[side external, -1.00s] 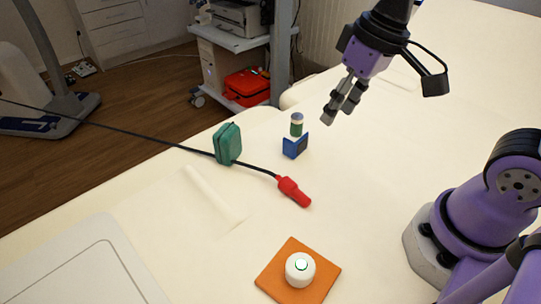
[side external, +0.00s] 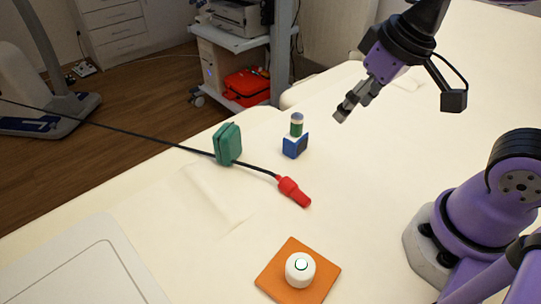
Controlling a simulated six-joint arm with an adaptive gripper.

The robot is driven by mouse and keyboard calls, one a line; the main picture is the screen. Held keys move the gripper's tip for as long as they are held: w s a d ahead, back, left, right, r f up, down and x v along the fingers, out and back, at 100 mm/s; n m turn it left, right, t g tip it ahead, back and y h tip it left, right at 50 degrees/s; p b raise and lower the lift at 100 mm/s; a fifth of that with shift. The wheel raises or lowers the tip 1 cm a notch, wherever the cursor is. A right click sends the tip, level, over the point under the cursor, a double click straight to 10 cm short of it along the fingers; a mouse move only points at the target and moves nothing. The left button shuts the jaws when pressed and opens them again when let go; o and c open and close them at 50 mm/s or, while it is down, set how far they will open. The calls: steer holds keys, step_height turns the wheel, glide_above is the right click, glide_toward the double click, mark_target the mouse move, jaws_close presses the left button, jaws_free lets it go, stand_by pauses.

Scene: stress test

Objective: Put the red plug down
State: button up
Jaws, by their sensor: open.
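The red plug (side external: 294,192) lies on the cream table at the end of a black cable (side external: 258,169). The cable runs left past a green clip-like block (side external: 227,144) and off beyond the table edge. My gripper (side external: 343,110) is open and empty, above the table, up and to the right of the plug and well apart from it. The fingers overlap in this view, so the gap between them is hard to see.
A blue holder (side external: 295,146) with a small green-and-white vial (side external: 297,124) stands behind the plug. A white round button unit (side external: 300,270) sits on an orange mat (side external: 271,274) in front. A pale tray (side external: 75,268) lies at front left. The table's right middle is clear.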

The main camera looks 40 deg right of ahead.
steer(key=w+a+f+g, duration=0.4)
steer(key=a+f, duration=0.2)
steer(key=a, duration=0.2)
glide_above(295, 189)
step_height(295, 189, down, 5)
steer(key=shift+d+r, duration=0.15)
steer(key=shift+r, duration=0.05)
step_height(295, 189, down, 6)
steer(key=shift+r, duration=0.1)
jaws_close()
